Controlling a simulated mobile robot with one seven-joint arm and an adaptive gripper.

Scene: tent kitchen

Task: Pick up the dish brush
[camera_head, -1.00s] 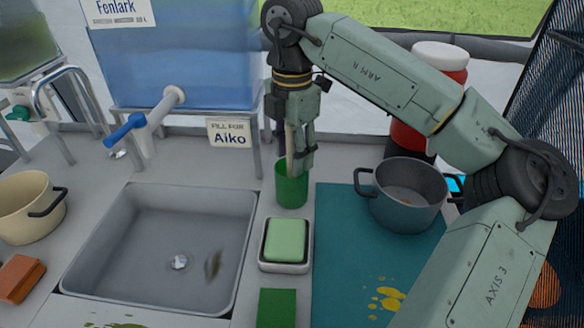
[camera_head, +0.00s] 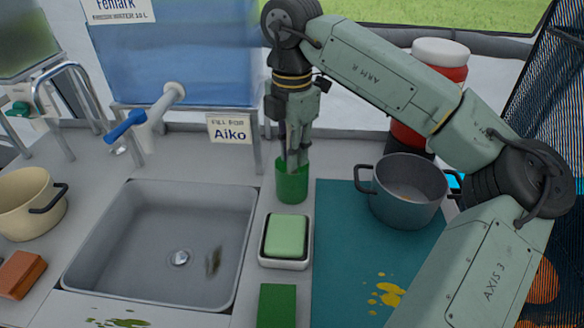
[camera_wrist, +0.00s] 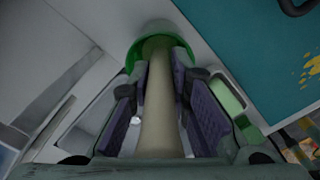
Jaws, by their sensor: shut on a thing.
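My gripper (camera_head: 293,160) points down at the mouth of a green cup (camera_head: 292,187), which stands on the counter between the sink and the teal mat. In the wrist view, a pale beige handle (camera_wrist: 159,118) runs between the purple finger pads, and my gripper (camera_wrist: 158,85) is shut on it. The handle's far end reaches into the green cup (camera_wrist: 150,35). I take this handle to be the dish brush; its bristle head is not visible. In the head view the fingers hide most of the handle.
A soap dish (camera_head: 284,262) with a green bar stands in front of the cup, with a green sponge (camera_head: 277,305) nearer. A grey pot (camera_head: 407,195) stands on the teal mat (camera_head: 345,265) at right. The sink (camera_head: 150,245) is at left. A water tank (camera_head: 185,60) stands behind.

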